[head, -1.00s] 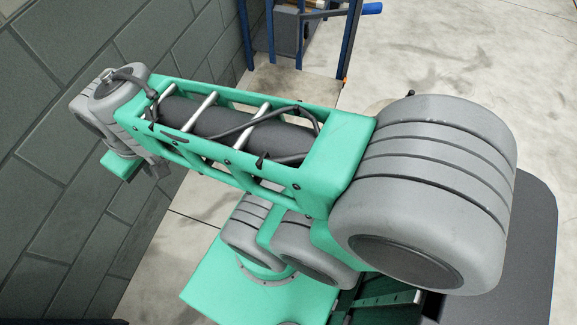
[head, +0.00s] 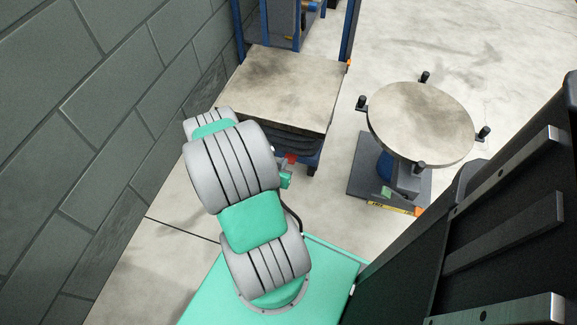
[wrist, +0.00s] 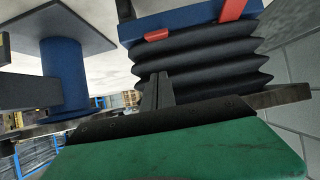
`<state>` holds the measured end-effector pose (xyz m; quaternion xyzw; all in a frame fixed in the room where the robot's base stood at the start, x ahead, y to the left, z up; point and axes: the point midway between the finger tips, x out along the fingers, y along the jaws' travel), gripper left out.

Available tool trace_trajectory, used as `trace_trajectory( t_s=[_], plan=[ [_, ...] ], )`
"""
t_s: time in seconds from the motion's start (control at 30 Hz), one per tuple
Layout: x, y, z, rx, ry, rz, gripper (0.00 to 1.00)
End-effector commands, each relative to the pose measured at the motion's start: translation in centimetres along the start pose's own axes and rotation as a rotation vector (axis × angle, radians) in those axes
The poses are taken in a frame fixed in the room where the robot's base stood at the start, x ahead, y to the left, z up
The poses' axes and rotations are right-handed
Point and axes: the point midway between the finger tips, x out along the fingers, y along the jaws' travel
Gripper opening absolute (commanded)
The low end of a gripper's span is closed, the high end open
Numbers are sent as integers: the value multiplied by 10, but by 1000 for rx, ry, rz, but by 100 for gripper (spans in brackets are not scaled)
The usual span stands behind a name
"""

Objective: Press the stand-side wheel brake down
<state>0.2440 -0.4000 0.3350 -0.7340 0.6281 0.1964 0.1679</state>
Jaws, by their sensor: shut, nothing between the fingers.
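The lift cart (head: 285,85) stands against the wall, with black bellows (wrist: 195,62) under its worn top. The wrist view looks upside down. Two red brake levers show on the cart's blue base there: the stand-side brake (wrist: 156,35), nearer the stand, looks short and flat, and the other brake (wrist: 233,9) looks longer and slanted. A red part (head: 291,158) also shows at the cart's near end in the head view. My gripper (wrist: 158,76) is shut and empty, its dark fingers in front of the bellows, apparently clear of the levers. My arm hides its tips in the head view.
The stand, a round-topped table (head: 420,120) with handles, is right of the cart on a dark base plate (head: 365,185); its blue column (wrist: 65,75) shows in the wrist view. A block wall (head: 110,100) runs along the left. Clear floor separates cart and stand.

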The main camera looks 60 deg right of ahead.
Motion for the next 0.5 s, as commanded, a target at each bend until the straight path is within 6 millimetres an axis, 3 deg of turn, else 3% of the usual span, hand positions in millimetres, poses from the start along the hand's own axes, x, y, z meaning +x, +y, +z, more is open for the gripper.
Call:
trace_trajectory(
  t_s=[0.27,0.5],
  plan=[
    [1,-1,-2,0,-1,-1,0],
    [36,0,0,5,-1,3,0]
  ],
)
